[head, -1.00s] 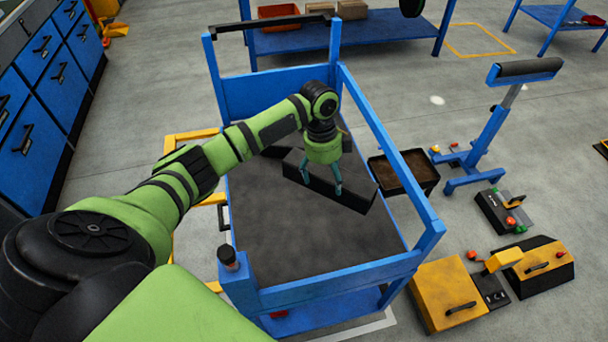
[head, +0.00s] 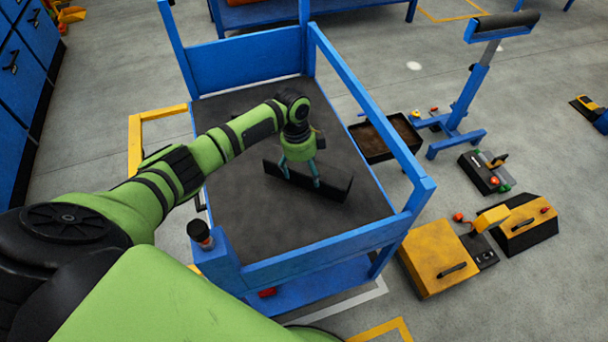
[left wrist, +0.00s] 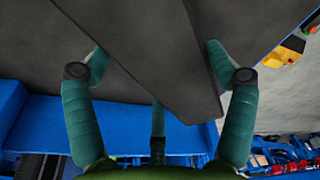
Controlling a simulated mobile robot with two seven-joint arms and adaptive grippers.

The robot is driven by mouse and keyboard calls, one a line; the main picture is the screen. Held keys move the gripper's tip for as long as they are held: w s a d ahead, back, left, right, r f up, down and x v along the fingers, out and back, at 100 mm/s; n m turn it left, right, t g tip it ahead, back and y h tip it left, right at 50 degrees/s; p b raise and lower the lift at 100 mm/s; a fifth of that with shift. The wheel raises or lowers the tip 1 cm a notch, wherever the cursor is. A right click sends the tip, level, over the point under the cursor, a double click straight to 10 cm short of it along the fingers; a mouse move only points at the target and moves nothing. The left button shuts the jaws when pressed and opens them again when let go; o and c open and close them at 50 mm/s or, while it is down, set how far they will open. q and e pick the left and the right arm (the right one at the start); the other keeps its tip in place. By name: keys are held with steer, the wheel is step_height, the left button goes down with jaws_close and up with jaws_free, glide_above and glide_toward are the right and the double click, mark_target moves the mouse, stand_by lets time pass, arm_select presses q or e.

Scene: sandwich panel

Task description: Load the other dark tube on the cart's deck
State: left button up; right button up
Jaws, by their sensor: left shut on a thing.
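My left gripper (head: 300,179) is shut on a dark tube (head: 336,184), a long straight bar with flat faces. The tube lies across the cart's dark deck (head: 245,215), right of the deck's middle and inside the blue frame. I cannot tell whether it touches the deck or hangs just above it. No second dark tube stands out clearly. My right gripper is not in view.
The cart's blue rails (head: 360,100) and corner posts surround the deck. A dark bin (head: 385,137) stands beside the cart's right side. A blue roller stand (head: 470,100) and yellow boxes (head: 438,262) are on the floor at right. The deck's near part is bare.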

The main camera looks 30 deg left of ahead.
arm_select(q)
steer(key=shift+w+f, duration=0.1)
steer(key=shift+f, duration=1.3)
steer(key=shift+f, duration=0.2)
steer(key=o, duration=1.5)
steer(key=shift+s, duration=0.2)
steer(key=r, duration=0.4)
steer(key=a+r, duration=0.1)
steer(key=r, duration=0.7)
steer(key=shift+a+r, duration=0.1)
steer(key=shift+a, duration=0.25)
